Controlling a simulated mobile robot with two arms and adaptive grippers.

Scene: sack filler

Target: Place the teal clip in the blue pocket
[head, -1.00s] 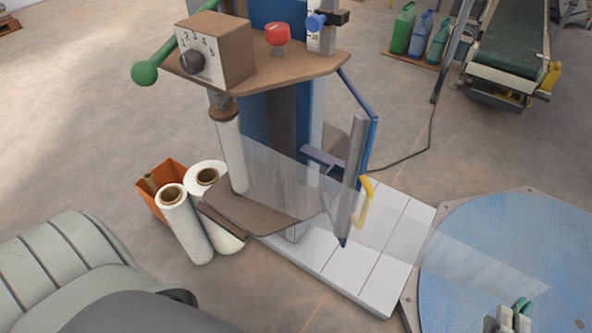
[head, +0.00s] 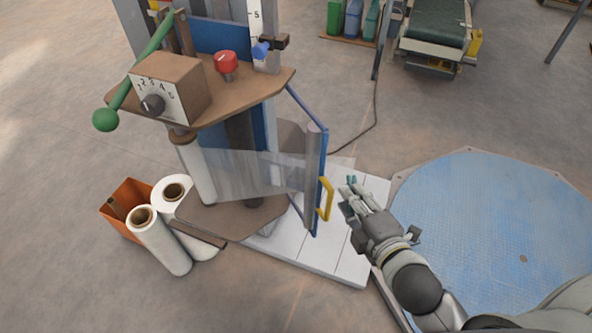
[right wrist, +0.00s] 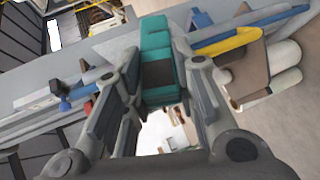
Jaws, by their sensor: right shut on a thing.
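The teal clip (right wrist: 157,60) is between the fingers of my right gripper (right wrist: 155,75) in the right wrist view, and the gripper is shut on it. In the head view the clip (head: 351,181) shows small at the fingertips of the right gripper (head: 353,192). The gripper is just right of a blue-edged upright panel (head: 318,180) with a yellow handle (head: 326,199), apart from it in the picture. I cannot make out for certain which blue part is the pocket. My left gripper is not in view.
Clear film (head: 260,170) spans from a roll (head: 196,172) to the panel. A control box (head: 175,88) with a green-knobbed lever stands at upper left. White film rolls (head: 160,240) stand by an orange bin (head: 118,205). A blue turntable (head: 480,220) lies at right.

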